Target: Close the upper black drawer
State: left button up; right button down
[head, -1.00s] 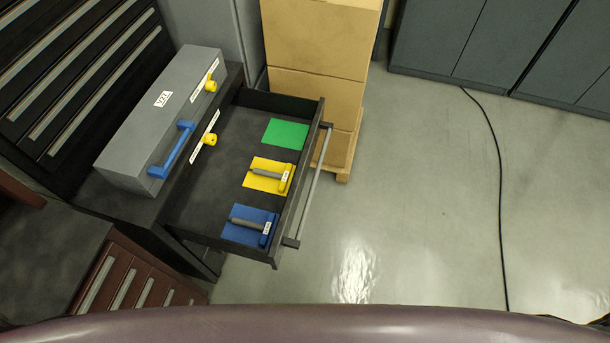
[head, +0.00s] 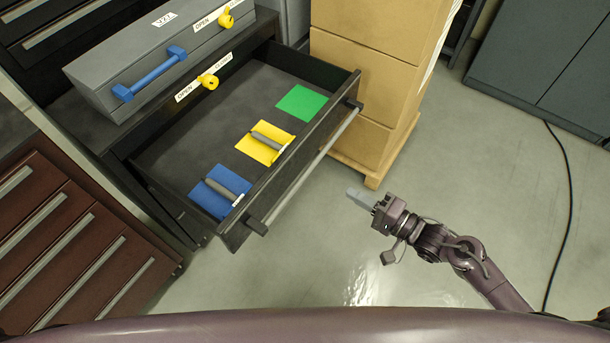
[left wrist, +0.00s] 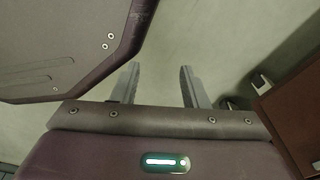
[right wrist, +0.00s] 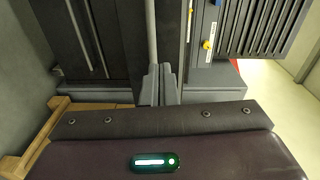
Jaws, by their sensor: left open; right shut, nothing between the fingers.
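The upper black drawer (head: 290,187) is pulled out in the head view. Its front carries a long grey bar handle (head: 312,165). Inside lie a green square (head: 302,103), a yellow square (head: 258,150) and a blue square (head: 208,201), the last two with grey-handled tools on them. My right gripper (head: 356,196) is shut and empty, in front of the drawer and to the right of its handle, apart from it. In the right wrist view the closed fingers (right wrist: 158,85) appear in line with the bar handle (right wrist: 151,35). My left gripper (left wrist: 160,85) is open and empty over the floor.
A grey case (head: 150,60) with a blue handle and yellow knobs sits on the black cabinet. Cardboard boxes (head: 365,75) on a pallet stand right beside the drawer. A brown-red drawer unit (head: 70,240) is at the left. Floor in front of the drawer is clear.

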jog(key=y, duration=0.1)
pick_arm(q)
jog(key=shift+w+d+b, duration=0.35)
jog(key=shift+w, duration=0.45)
pick_arm(e)
send_near(291, 160)
jog(key=shift+g, duration=0.3)
jog(key=x, duration=0.7)
jog(key=shift+w+d, duration=0.15)
